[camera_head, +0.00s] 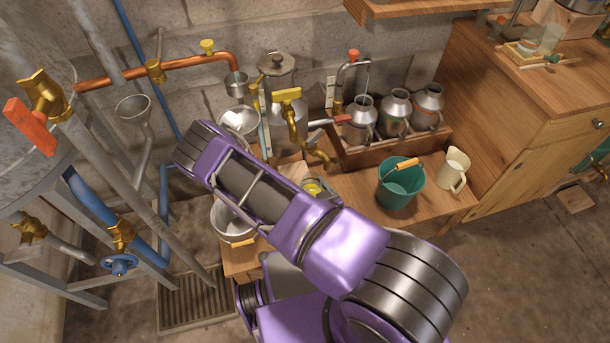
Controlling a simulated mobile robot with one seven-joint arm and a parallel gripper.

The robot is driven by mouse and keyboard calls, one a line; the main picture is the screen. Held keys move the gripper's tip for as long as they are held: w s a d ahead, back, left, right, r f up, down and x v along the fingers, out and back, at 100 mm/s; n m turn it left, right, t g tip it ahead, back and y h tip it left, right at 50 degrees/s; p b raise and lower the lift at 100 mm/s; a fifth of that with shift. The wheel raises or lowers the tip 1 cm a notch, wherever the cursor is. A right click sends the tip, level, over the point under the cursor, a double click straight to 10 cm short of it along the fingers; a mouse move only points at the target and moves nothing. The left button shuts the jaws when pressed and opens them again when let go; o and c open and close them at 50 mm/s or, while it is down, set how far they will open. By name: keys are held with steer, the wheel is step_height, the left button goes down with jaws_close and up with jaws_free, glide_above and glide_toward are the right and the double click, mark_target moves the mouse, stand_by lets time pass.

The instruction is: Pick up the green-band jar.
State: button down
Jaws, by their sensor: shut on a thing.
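My purple and dark grey arm crosses the middle of the view and hides part of the bench. My gripper is not visible; the arm covers the place behind it. I cannot make out a jar with a green band for certain. A small piece with a yellow-green ring (312,187) shows just past the arm's edge, partly hidden, and I cannot tell what it is. A pale, clear vessel (550,39) stands on the wooden cabinet at the upper right, too small to show a band.
A green bucket (400,187) and cream jug (455,170) stand on the low wooden bench. Metal cans (395,112) stand in a wooden crate behind them. A steel pot (231,222) is left of my arm. Pipes and a red-handled valve (29,126) crowd the left.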

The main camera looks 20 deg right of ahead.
steer(key=shift+s+d+r+p, duration=0.1)
steer(key=shift+s+p, duration=0.15)
steer(key=shift+s, duration=0.65)
steer(key=shift+s+d+p, duration=0.15)
steer(key=shift+s+p, duration=0.05)
steer(key=shift+s, duration=0.75)
steer(key=shift+s+d+r+p, duration=0.1)
steer(key=shift+s+p, duration=0.15)
steer(key=shift+s, duration=0.65)
